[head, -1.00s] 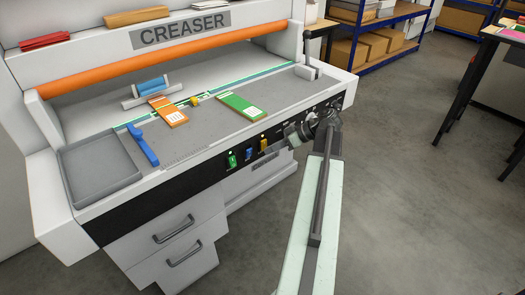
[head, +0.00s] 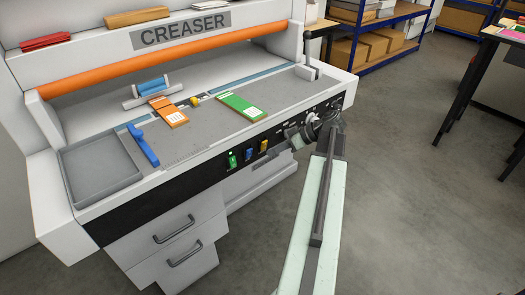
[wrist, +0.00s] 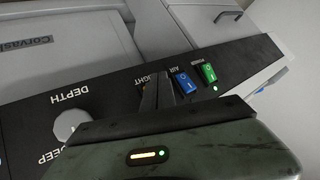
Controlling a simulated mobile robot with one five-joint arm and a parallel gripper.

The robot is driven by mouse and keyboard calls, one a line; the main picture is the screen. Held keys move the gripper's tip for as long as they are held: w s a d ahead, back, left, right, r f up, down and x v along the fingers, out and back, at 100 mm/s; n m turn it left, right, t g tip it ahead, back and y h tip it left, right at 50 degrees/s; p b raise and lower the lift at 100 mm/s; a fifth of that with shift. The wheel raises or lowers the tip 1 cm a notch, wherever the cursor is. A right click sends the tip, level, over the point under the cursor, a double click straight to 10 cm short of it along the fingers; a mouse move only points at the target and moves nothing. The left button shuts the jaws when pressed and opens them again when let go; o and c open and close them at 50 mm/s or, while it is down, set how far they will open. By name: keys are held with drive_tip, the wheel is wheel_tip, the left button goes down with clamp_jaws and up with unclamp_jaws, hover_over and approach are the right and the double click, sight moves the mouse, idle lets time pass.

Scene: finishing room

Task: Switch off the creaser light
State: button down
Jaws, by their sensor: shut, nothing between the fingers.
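The creaser (head: 60,110) has a row of rocker switches on its black front panel: green (head: 232,160), blue (head: 248,154) and yellow (head: 264,146). In the wrist view the yellow switch, by the partly covered label ending in "IGHT" (wrist: 155,78), is mostly hidden behind my fingers. My gripper (head: 290,138) is shut and empty, just right of the yellow switch in the head view. In the wrist view its fingertips (wrist: 157,82) are at the panel over that switch; I cannot tell whether they touch it. The strip along the creaser bed (head: 240,80) looks dull blue-grey, not glowing.
The blue (wrist: 185,83) and green (wrist: 208,73) switches sit close beside my fingers; a green lamp glows by the green one. A depth knob (wrist: 72,123) is on the other side. Orange (head: 168,111) and green (head: 241,106) cards lie on the bed.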

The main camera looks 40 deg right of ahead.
drive_tip(key=s, duration=0.2)
drive_tip(key=s+r+p, duration=0.1)
drive_tip(key=s, duration=0.2)
drive_tip(key=shift+a, duration=0.15)
idle(0.3)
